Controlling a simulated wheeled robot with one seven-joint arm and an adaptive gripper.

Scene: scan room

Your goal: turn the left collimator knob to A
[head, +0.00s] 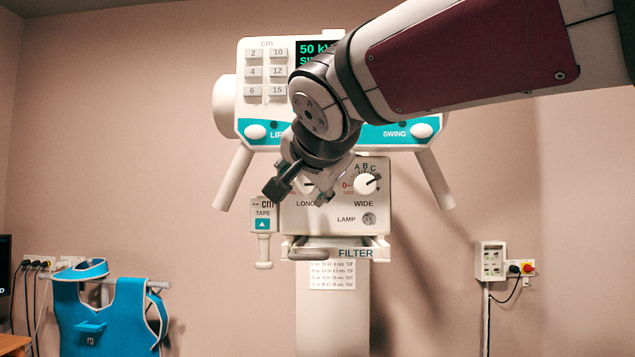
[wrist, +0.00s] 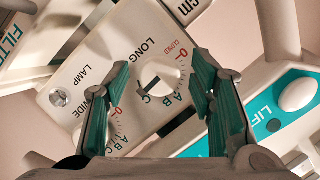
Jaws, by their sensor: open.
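The left collimator knob, labelled LONG, is a white round knob (wrist: 157,80) on the pale collimator panel (wrist: 145,25). Its dial has a red 0 and the letters A, B and C. My gripper (wrist: 161,77) is open, with a green-padded finger on each side of the knob in the wrist view. Contact is not visible. In the head view, my gripper (head: 297,193) hides most of this knob. The right knob, labelled WIDE (head: 367,184), is in plain sight there.
A LAMP button (head: 369,219) is below the WIDE knob, and a FILTER tray (head: 356,253) is below the panel. A TAPE unit (head: 263,226) hangs at the panel's left. Two white handles (head: 234,178) (head: 434,179) slope down from the console. A blue apron (head: 115,315) hangs at lower left.

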